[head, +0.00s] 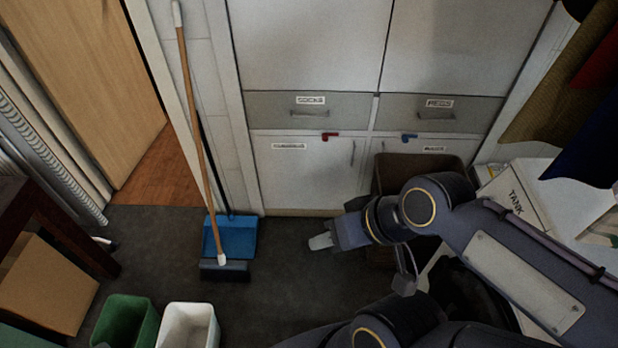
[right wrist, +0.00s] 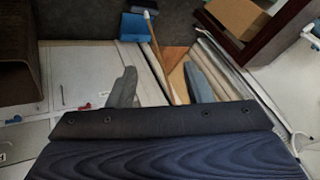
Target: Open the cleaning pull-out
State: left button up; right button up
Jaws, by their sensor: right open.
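The lower left white cabinet front (head: 300,175) carries a small label (head: 289,146), too blurred to read surely, and a thin vertical handle (head: 352,152) near its right edge. It looks shut, flush with its neighbours. A red hook (head: 330,136) sits at its top edge. My right gripper (head: 320,241) is in front of and below this front in the head view, apart from the handle. In the right wrist view its fingers (right wrist: 162,84) are spread with nothing between them. My left gripper is not in view.
A brown bin (head: 385,175) stands before the lower right front. A broom (head: 195,130) and blue dustpan (head: 238,236) are left of the cabinet. Green (head: 125,322) and white (head: 188,326) bins stand at lower left. A TANK box (head: 515,195) is at right. Dark floor between is clear.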

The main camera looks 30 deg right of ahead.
aim_at(295, 171)
jog(key=i+l+z, duration=0.3)
jog(key=i, duration=0.15)
jog(key=i+z, duration=0.3)
jog(key=i, duration=0.15)
